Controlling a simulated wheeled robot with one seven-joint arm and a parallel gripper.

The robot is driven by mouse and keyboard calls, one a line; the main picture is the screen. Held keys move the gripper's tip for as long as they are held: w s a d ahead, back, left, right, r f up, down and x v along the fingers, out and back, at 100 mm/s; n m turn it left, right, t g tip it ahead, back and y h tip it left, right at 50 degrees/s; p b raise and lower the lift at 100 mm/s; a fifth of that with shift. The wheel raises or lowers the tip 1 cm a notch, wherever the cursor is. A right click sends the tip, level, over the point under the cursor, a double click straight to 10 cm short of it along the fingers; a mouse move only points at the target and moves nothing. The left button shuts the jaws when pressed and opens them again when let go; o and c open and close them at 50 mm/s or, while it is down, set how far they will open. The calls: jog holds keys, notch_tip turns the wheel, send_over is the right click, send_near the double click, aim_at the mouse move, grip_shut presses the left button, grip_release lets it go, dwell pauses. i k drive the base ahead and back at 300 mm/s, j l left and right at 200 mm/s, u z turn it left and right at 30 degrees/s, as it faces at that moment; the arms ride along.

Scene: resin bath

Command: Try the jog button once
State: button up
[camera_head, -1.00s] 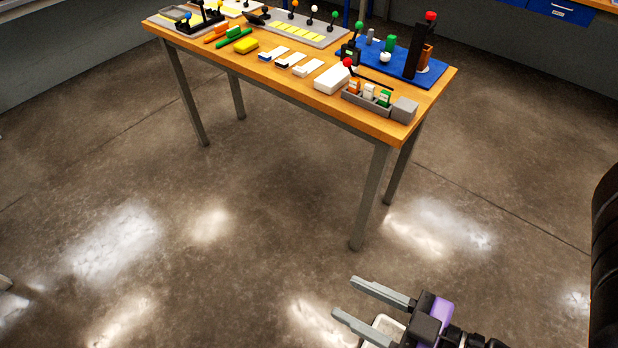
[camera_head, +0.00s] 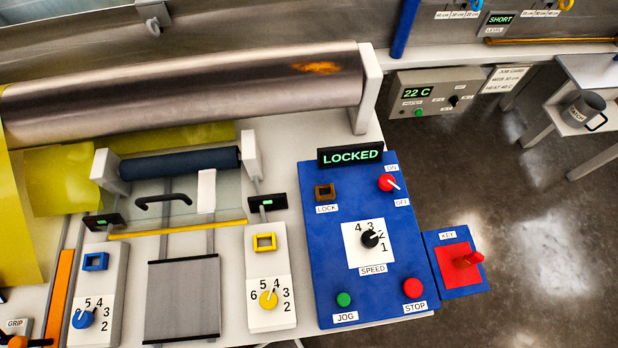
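The jog button (camera_head: 344,299) is a small green round button at the lower left of a blue control panel (camera_head: 333,255), with a JOG label below it. A red stop button (camera_head: 412,287) is to its right. The display (camera_head: 350,155) on top of the panel reads LOCKED. A brown square lock socket (camera_head: 325,191) is below the display and looks empty. A red key (camera_head: 469,259) stands on a red square on a blue pad to the right, labelled KEY. My gripper is not in view.
The panel also has a red on/off knob (camera_head: 387,183) and a black speed dial (camera_head: 370,239). A large metal roller (camera_head: 190,95) lies behind. White panels with a blue dial (camera_head: 84,318) and a yellow dial (camera_head: 268,299) stand left. A grey mug (camera_head: 585,108) is far right.

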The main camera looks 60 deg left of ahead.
aim_at(342, 299)
jog(key=u, duration=0.95)
jog(key=k+j+z, duration=0.1)
jog(key=k, duration=0.25)
jog(key=k+j+z, duration=0.15)
jog(key=k, duration=0.25)
